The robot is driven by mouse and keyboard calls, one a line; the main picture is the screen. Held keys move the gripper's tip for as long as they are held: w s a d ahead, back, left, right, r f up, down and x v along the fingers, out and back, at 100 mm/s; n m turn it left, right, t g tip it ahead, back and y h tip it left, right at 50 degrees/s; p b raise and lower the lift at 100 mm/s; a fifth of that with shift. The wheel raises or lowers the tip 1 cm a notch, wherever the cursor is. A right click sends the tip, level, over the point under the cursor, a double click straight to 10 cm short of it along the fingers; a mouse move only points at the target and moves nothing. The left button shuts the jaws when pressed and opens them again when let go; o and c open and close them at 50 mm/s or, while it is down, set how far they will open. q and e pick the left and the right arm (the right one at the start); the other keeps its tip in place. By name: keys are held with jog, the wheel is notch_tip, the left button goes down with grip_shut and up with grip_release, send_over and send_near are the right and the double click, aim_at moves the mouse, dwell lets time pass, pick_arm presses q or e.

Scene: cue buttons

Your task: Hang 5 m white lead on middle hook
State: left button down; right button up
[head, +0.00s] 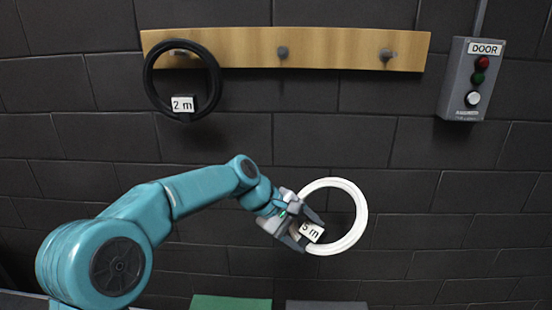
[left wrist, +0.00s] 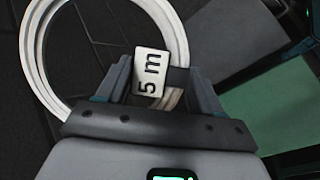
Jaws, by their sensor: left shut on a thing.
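The white lead (head: 357,207) is a coiled ring with a "5 m" tag (head: 312,232). My left gripper (head: 308,232) is shut on the ring at its lower left, by the tag, and holds it in front of the wall, below the rack. In the left wrist view the white lead (left wrist: 32,55) and its tag (left wrist: 150,72) show between the fingers. The middle hook (head: 282,53) is bare on the wooden board (head: 340,45), above and a little left of the ring. My right gripper is not in view.
A black lead (head: 151,80) tagged "2 m" hangs on the left hook. The right hook (head: 387,55) is bare. A grey door box (head: 470,80) with buttons is at the upper right. A green mat (head: 230,302) and a grey one (head: 326,305) lie at the bottom.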

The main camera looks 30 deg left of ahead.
pick_arm(q)
jog(key=s+a+r+n+t+y, duration=0.1)
jog(key=s+r+n+t+y, duration=0.15)
jog(key=r, duration=0.75)
jog(key=s+a+r+n+t+y, duration=0.2)
jog(key=r+n+t, duration=0.15)
jog(key=r, duration=0.65)
jog(key=s+a+r+n+t+y, duration=0.1)
jog(key=s+r+n+t+y, duration=0.15)
jog(key=r, duration=0.75)
jog(key=w+a+f+p, duration=0.2)
jog(key=w, duration=0.3)
jog(key=w+a+f+p, duration=0.1)
jog(key=w+a+p, duration=0.1)
jog(key=w, duration=0.3)
jog(key=shift+w+a+f+m+p, duration=0.3)
jog(key=shift+a+f+m+p, duration=0.1)
jog(key=shift+p, duration=0.1)
jog(key=shift+w+t, duration=0.1)
jog(key=shift+t, duration=0.15)
